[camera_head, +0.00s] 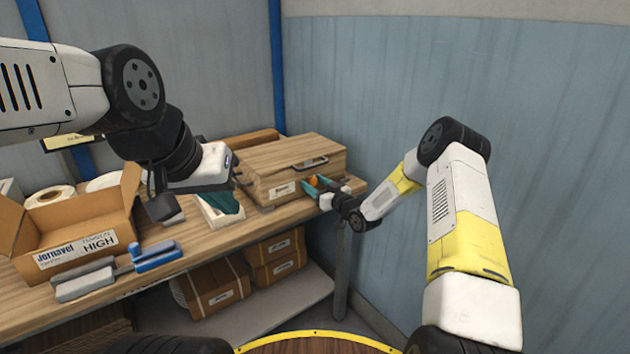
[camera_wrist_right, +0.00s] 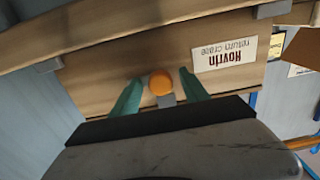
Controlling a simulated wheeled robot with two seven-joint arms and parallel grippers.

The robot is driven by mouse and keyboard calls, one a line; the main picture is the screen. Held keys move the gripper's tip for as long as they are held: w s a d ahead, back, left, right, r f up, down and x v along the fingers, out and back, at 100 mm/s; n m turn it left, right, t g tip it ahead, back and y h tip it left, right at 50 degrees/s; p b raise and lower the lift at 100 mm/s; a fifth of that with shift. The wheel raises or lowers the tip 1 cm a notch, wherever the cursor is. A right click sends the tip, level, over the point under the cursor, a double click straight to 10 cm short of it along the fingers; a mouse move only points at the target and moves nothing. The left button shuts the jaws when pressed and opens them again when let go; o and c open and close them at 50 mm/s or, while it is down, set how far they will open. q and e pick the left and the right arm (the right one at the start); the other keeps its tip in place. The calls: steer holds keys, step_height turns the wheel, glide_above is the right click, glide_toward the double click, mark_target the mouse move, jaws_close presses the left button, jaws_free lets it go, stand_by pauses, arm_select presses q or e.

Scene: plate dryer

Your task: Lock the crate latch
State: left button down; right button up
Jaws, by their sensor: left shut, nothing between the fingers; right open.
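The wooden crate (camera_head: 285,160) stands closed at the far right end of the bench. Its front, with a label reading "return crate", also fills the right wrist view (camera_wrist_right: 110,70). The latch shows as an orange round knob (camera_wrist_right: 160,83) with a grey piece (camera_wrist_right: 167,101) beside it; the knob is small in the head view (camera_head: 314,180). My right gripper (camera_head: 312,186) is open at the crate front, with its teal fingers on either side of the knob. I cannot tell whether they touch it. My left gripper (camera_head: 224,203) is shut and empty, left of the crate.
A blue-handled tool (camera_head: 152,258) lies at the front edge. A white tray (camera_head: 212,217) is below my left gripper. Brown boxes (camera_head: 215,288) are on the lower shelf. A wall (camera_head: 450,90) borders the right side.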

jaws_close()
steer(key=shift+n, duration=0.3)
steer(key=n, duration=0.3)
steer(key=shift+n, duration=0.3)
steer(key=n, duration=1.3)
steer(key=shift+n, duration=0.3)
